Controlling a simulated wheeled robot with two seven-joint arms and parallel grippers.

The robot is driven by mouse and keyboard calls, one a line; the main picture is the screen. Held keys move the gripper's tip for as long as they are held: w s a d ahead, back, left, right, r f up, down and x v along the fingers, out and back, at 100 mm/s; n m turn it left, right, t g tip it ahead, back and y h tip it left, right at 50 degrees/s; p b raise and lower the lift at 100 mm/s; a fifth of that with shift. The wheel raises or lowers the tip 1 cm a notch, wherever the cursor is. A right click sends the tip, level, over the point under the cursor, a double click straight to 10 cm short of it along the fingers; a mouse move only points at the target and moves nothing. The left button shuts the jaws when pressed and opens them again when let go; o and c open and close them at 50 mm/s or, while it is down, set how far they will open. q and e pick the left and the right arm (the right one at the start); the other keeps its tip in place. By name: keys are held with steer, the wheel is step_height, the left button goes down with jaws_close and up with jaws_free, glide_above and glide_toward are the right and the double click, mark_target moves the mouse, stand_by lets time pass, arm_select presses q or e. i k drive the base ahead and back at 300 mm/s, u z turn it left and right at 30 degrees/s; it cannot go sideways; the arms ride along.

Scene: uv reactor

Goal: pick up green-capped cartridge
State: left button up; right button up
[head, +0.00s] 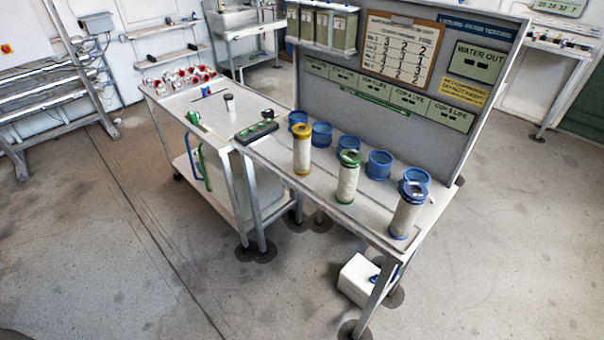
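The green-capped cartridge (347,177) stands upright on the bench top (272,153), a pale cylinder with a green ring at its top. A yellow-capped cartridge (302,150) stands to its left and a blue-capped cartridge (407,211) to its right, nearer the bench's right end. Blue round holders (379,165) stand in a row behind the cartridges. Neither of my grippers shows in the head view.
A grey panel (345,78) with signs rises along the back of the bench. A cart (205,100) with red-and-white parts adjoins on the left. A white box (358,280) lies under the bench's right end. The floor in front is clear.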

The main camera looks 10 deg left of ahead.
mark_target(350, 160)
steer(key=u, duration=0.05)
steer(key=k, duration=1.2)
steer(key=z, duration=1)
steer(key=i, duration=0.8)
steer(key=z, duration=0.7)
steer(key=i, duration=0.8)
steer(key=u, duration=0.85)
steer(key=i, duration=0.85)
steer(key=u, duration=0.9)
